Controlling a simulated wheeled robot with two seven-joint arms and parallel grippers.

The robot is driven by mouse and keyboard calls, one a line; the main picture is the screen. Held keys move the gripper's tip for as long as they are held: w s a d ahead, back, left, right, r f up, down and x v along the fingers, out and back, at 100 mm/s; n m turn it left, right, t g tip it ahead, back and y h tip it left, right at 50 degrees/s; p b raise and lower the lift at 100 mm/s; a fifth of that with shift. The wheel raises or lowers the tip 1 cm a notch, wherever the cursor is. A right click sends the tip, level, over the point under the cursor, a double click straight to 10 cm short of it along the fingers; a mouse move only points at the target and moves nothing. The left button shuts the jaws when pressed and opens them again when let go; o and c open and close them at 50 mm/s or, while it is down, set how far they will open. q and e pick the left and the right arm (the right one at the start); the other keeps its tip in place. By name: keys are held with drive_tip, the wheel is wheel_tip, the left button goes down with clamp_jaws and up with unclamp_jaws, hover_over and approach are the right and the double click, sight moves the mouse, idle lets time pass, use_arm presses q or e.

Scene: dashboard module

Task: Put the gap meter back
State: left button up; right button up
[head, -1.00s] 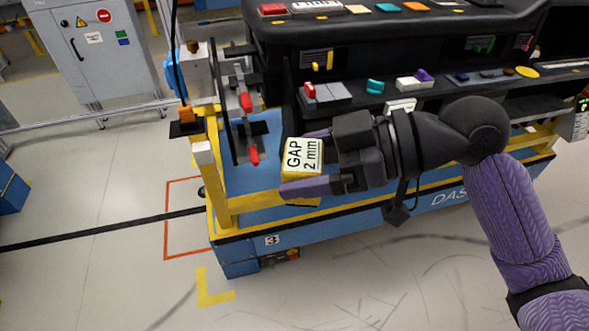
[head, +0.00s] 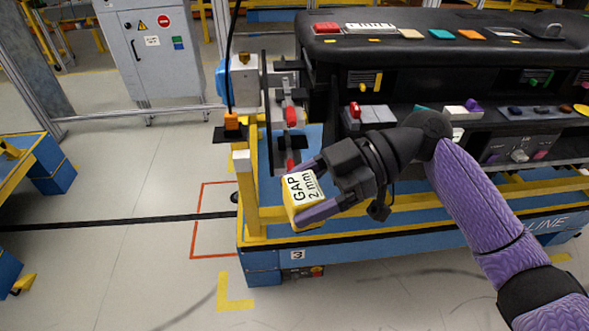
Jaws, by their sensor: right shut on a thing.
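The gap meter (head: 301,194) is a yellow block with a white label reading "GAP 2 mm". My right gripper (head: 318,189) is shut on it, with purple fingers on either side. The block is tilted and appears in front of the yellow and blue cart frame, near its left front post. No separate holder for the meter can be made out. My left gripper is not in view.
The black dashboard module (head: 450,60) with coloured parts rests on the blue cart (head: 400,244). A yellow post (head: 250,200) and red-handled clamps (head: 291,117) stand at its left end. A grey cabinet (head: 155,50) stands behind. The floor at left is mostly clear.

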drive_tip(key=n+g, duration=0.1)
drive_tip(key=f+n+g+h, duration=0.1)
drive_tip(key=g, duration=0.1)
drive_tip(key=n+g+h, duration=0.1)
drive_tip(key=n, duration=0.1)
drive_tip(key=shift+s+d+f+g, duration=0.2)
drive_tip(key=shift+d+f+g, duration=0.1)
drive_tip(key=n+g+h, duration=0.1)
drive_tip(key=f+n+h, duration=0.1)
drive_tip(key=n+g, duration=0.1)
drive_tip(key=shift+s+d+f+g+h, duration=0.15)
drive_tip(key=shift+s+d+g+h, duration=0.15)
drive_tip(key=shift+d+h, duration=0.1)
